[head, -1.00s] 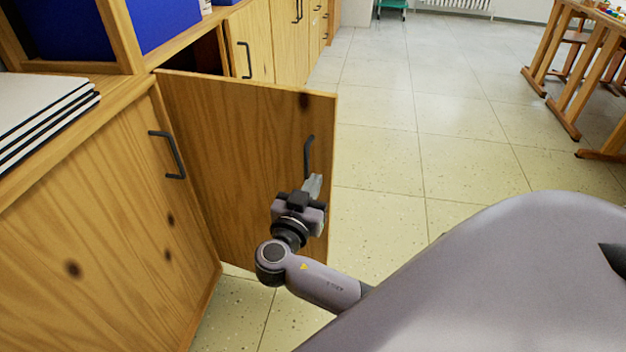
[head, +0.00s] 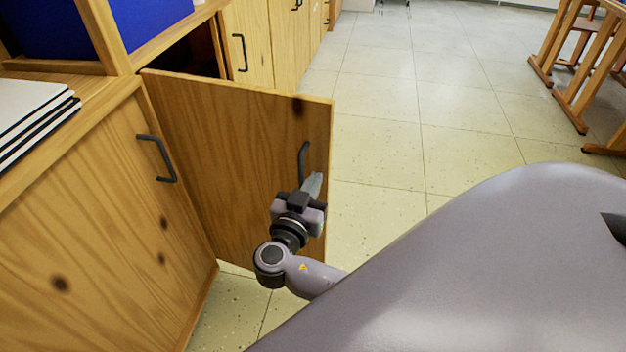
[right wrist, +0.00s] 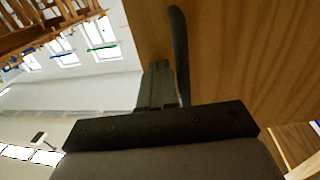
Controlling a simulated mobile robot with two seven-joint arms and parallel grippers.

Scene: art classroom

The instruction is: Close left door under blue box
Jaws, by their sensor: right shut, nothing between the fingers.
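The open wooden door (head: 225,150) swings out from the cabinet under the blue box (head: 150,22) and stands ajar. Its dark handle (head: 303,160) is near the free edge, and it also shows in the right wrist view (right wrist: 179,50). My right gripper (head: 314,184) is shut and empty, at the door's outer edge just below the handle. In the right wrist view the fingers (right wrist: 158,85) lie beside the handle, close to the door face; I cannot tell whether they touch it. My left gripper is not in view.
A shut cabinet door (head: 110,210) with a dark handle (head: 158,158) stands at the left. Books (head: 32,120) lie on the cabinet top. More shut cabinets (head: 250,45) line the back. The tiled floor (head: 390,150) is clear; wooden furniture (head: 580,80) stands at far right.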

